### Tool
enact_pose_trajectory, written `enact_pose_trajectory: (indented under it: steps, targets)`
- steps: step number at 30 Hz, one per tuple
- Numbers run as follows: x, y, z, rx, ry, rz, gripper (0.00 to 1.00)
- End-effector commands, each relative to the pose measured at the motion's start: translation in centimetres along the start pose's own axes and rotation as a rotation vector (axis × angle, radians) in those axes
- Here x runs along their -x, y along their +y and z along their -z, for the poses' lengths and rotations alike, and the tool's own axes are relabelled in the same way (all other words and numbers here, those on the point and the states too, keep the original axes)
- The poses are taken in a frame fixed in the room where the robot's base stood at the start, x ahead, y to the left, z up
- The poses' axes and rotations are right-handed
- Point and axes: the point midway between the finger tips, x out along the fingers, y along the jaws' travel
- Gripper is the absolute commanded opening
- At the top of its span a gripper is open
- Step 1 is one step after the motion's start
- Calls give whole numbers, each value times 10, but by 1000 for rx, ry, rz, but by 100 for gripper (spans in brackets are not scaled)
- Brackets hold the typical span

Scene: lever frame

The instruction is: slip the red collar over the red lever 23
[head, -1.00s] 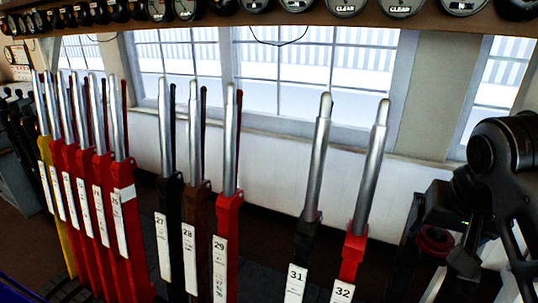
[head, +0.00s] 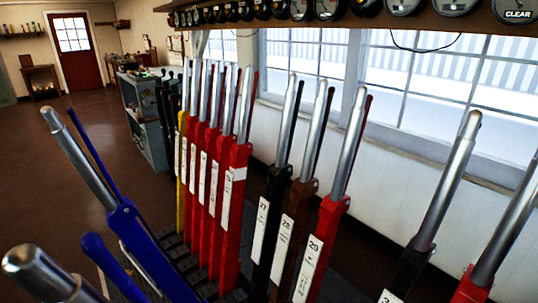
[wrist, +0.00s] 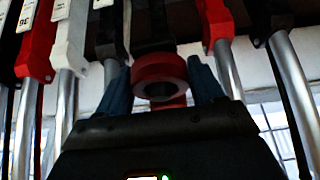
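The red collar (wrist: 160,72) is a thick ring between the two blue fingers of my gripper (wrist: 160,86) in the wrist view. The fingers touch it on both sides and its hole shows. In the head view my gripper and the collar are out of sight. The row of red levers (head: 231,195) with bright steel handles stands upright left of centre. Their plates are too small to read, so I cannot tell surely which is lever 23. The handle tops in that row are bare. No red-row lever is clearly identifiable in the wrist view.
A yellow lever (head: 182,150) ends the red row. Black lever 27 (head: 266,210), brown lever 28 (head: 292,225) and red lever 29 (head: 325,235) stand to the right. A blue lever (head: 135,235) leans in the left foreground. Gauges (head: 328,8) line the shelf above. Open floor (head: 50,165) lies left.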

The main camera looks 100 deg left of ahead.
Motion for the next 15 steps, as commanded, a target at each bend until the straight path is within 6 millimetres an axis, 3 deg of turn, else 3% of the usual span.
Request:
enact_pose_trajectory:
  steps: [9,15]
  targets:
    - [0,0,0,0,0,0,38]
    - [0,0,0,0,1,0,38]
